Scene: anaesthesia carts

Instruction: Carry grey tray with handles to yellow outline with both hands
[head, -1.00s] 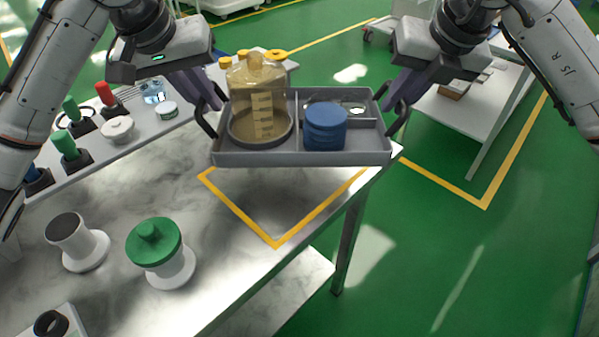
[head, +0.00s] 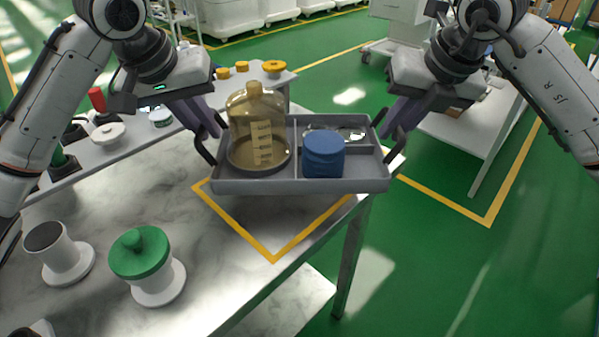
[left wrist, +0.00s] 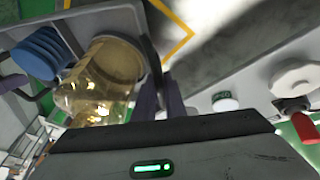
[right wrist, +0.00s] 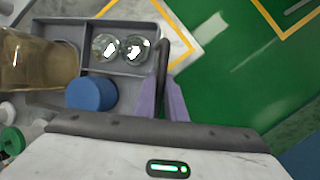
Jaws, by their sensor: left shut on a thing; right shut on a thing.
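The grey tray (head: 245,186) is held level by its two handles, above the far corner of the marble-topped table. My left gripper (head: 212,135) is shut on the left handle. My right gripper (head: 393,128) is shut on the right handle (right wrist: 178,38). The yellow outline (head: 272,258) lies on the tabletop under the tray; its far part is hidden by the tray.
The marble table (head: 110,215) bears a green-topped white spool (head: 148,265) and a dark-topped white spool (head: 58,255) at front left. A raised shelf (head: 120,150) with several small containers runs along the left. Green floor lies to the right.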

